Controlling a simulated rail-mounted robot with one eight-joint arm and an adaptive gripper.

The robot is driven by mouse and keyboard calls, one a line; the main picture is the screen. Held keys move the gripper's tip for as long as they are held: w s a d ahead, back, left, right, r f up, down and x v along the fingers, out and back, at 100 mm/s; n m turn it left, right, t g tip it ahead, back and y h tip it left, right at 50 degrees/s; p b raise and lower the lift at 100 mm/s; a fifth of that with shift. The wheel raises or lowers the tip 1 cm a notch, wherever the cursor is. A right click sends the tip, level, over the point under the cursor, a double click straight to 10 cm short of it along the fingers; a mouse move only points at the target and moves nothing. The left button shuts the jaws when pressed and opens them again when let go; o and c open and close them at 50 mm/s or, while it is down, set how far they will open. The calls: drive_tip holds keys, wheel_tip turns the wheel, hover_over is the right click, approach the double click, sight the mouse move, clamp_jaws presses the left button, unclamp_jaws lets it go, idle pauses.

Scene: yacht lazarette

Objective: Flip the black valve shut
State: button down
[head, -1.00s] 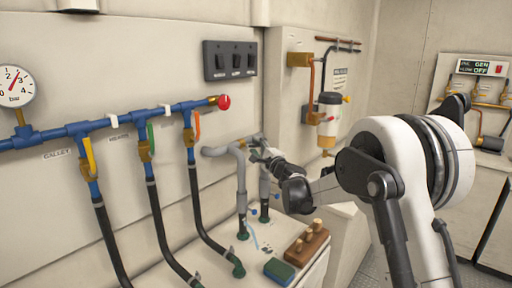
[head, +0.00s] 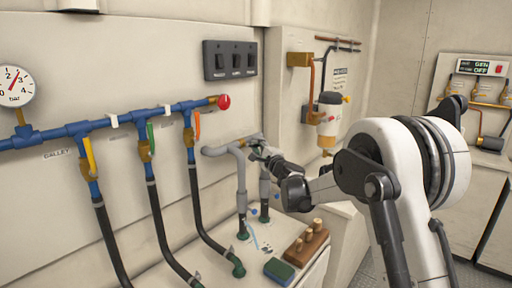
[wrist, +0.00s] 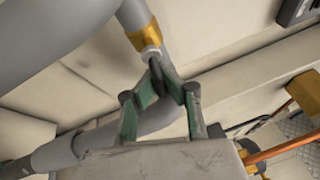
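The black valve's dark handle (wrist: 156,76) sticks out from a brass valve body (wrist: 145,36) on the grey pipework, in the upper middle of the wrist view. My gripper (wrist: 163,76) has its two green-padded fingers drawn together at the tips, with the handle between them. In the head view my gripper (head: 260,153) is at the top of the grey pipes (head: 222,150), against the wall. There the fingers cover most of the valve, and the handle's exact angle cannot be told.
Blue pipework (head: 70,130) with coloured levers and black hoses runs along the left wall. A wooden block with pegs (head: 307,243) and a green-and-blue sponge (head: 279,271) lie on the ledge below. A filter unit (head: 328,120) hangs to the right.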

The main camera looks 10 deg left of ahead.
drive_tip(key=shift+m, duration=0.3)
drive_tip(key=m, duration=0.1)
drive_tip(key=f+m+g, duration=0.1)
drive_tip(key=m, duration=0.1)
drive_tip(key=shift+s+a+f+h+b, duration=0.1)
drive_tip(key=shift+s+h+b, duration=0.1)
drive_tip(key=shift+h+b, duration=0.2)
drive_tip(key=shift+s+a+f+m+g, duration=0.35)
drive_tip(key=shift+m+g, duration=0.5)
drive_tip(key=shift+m, duration=0.7)
drive_tip(key=shift+s+a+f+m+g, duration=0.2)
drive_tip(key=shift+s+m+g, duration=0.25)
drive_tip(key=shift+m+g, duration=0.75)
drive_tip(key=shift+s+a+f+m+g, duration=0.25)
drive_tip(key=shift+s+m+g, duration=0.25)
drive_tip(key=shift+m, duration=1.35)
drive_tip(key=c, duration=1.8)
unclamp_jaws()
drive_tip(key=shift+o, duration=0.2)
